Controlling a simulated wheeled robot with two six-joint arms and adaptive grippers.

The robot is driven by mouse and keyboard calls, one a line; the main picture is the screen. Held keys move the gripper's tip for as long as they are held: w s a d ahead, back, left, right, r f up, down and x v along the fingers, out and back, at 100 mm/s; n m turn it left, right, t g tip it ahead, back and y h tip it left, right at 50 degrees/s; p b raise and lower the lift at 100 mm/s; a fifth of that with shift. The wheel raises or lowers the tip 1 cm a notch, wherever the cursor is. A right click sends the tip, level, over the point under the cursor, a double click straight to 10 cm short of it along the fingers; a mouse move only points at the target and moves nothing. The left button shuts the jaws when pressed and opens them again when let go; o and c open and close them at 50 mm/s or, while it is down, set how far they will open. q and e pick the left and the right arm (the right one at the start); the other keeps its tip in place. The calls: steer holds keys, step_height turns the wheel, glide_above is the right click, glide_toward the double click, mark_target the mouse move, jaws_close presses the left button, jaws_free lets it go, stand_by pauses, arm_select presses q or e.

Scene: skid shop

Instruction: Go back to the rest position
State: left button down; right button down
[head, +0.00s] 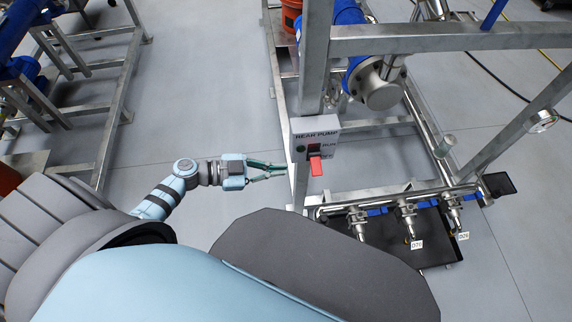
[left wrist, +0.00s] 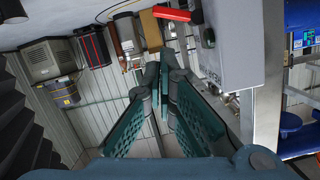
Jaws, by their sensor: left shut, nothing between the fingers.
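The box is on an upright metal post and has a red lever (head: 316,166) that sticks out below the RUN mark. In the left wrist view the teal fingers of my left gripper (left wrist: 163,72) meet near their tips with nothing between them. The red lever (left wrist: 172,14) and the grey box (left wrist: 232,45) show above and to the right of the fingers there. My right gripper is not in view.
The post belongs to a metal skid frame (head: 420,40) with a blue pump (head: 347,14). Tagged valves (head: 408,222) line a low pipe above a black tray (head: 440,252). Another metal frame (head: 122,90) stands at the left. Grey floor (head: 205,80) between the frames is clear.

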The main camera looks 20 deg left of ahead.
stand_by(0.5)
arm_select(q)
steer(key=w+a+f+n+t+y, duration=0.35)
steer(key=w+a+t+y, duration=0.2)
steer(key=a, duration=0.35)
steer(key=s+a+f+n+g+y, duration=0.2)
steer(key=s+a+f+y, duration=0.2)
steer(key=f, duration=0.3)
steer(key=s+a+f+n+g+y, duration=0.2)
steer(key=s+a+f+n+y, duration=0.15)
steer(key=f, duration=0.25)
steer(key=s+d+f+n+g, duration=0.1)
steer(key=s+f+g, duration=0.25)
steer(key=s, duration=0.45)
steer(key=s+d+f+n+g+y+p, duration=0.1)
steer(key=s+f+g, duration=0.1)
steer(key=s+f, duration=0.4)
steer(key=s+d+f+n+g, duration=0.15)
steer(key=s+f, duration=0.25)
steer(key=s, duration=0.5)
steer(key=s+d+f+g+h, duration=0.1)
steer(key=s+d+g, duration=0.1)
steer(key=s+d, duration=0.4)
steer(key=shift+s+f+n, duration=0.2)
steer(key=shift+s+n, duration=0.15)
steer(key=shift+s, duration=0.4)
